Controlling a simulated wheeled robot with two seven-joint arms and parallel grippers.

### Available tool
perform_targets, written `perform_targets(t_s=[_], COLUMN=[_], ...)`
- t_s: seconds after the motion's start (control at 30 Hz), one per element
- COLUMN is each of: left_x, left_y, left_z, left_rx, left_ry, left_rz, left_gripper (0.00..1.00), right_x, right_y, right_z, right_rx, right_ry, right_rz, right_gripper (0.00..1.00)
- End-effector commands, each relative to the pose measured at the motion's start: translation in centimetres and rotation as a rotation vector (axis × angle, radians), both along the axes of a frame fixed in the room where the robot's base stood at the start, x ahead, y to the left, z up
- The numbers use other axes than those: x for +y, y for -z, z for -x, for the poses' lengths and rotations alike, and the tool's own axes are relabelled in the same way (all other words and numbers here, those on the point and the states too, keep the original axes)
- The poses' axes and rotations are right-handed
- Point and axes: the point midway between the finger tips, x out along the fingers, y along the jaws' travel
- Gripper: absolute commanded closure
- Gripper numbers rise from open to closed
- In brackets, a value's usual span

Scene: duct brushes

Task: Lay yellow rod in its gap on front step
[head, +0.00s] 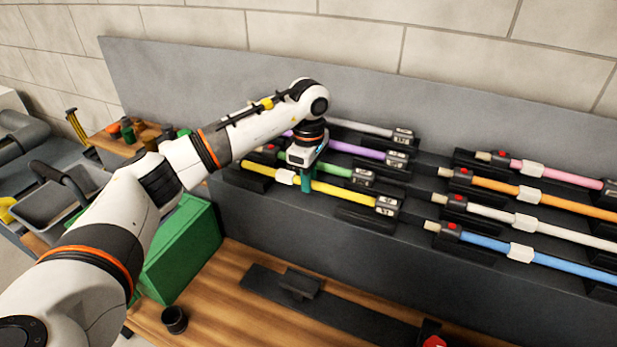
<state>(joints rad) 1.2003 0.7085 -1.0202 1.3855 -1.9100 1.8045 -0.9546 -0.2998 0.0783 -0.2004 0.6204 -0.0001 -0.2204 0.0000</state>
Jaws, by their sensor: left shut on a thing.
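The yellow rod (340,192) runs along the front step of the grey stepped rack (300,222). It has a white band (286,176) left of my gripper and a grey tagged block (386,205) at its right end. Black holders (257,173) are under or close to its two ends; I cannot tell whether it rests fully in them. My left gripper (307,180), with green fingers, points down and is shut on the rod just right of the white band. The fingers hide a short stretch of the rod. My right gripper is out of view.
Behind the yellow rod lie green (335,168), purple (360,151) and grey (360,127) rods. To the right are pink (560,173), orange (570,205), white (570,233) and blue (560,262) rods. A green box (180,250) and black cup (174,319) stand at lower left.

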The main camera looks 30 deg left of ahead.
Motion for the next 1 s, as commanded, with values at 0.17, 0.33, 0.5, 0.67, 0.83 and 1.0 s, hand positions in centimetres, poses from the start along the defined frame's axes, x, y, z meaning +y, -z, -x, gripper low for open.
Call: perform_targets(t_s=[0.17, 0.33, 0.5, 0.67, 0.83, 1.0], left_x=[0.0, 0.0, 0.0, 0.0, 0.0, 0.0], left_y=[0.7, 1.2, 1.6, 1.7, 1.7, 1.7], left_z=[0.0, 0.0, 0.0, 0.0, 0.0, 0.0], left_rx=[0.000, 0.000, 0.000, 0.000, 0.000, 0.000], left_ry=[0.000, -0.001, -0.001, -0.001, -0.001, -0.001], left_rz=[0.000, 0.001, 0.001, 0.001, 0.001, 0.000], left_gripper=[1.00, 1.00, 1.00, 1.00, 0.74, 0.57], right_x=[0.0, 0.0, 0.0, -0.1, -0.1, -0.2], right_y=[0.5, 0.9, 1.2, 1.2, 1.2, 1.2], right_z=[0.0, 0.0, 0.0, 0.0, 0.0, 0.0], right_rx=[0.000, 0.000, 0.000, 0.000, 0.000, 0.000], right_ry=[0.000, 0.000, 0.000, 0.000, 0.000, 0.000], right_rz=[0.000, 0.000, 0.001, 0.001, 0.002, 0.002], right_gripper=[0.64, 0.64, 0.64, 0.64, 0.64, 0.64])
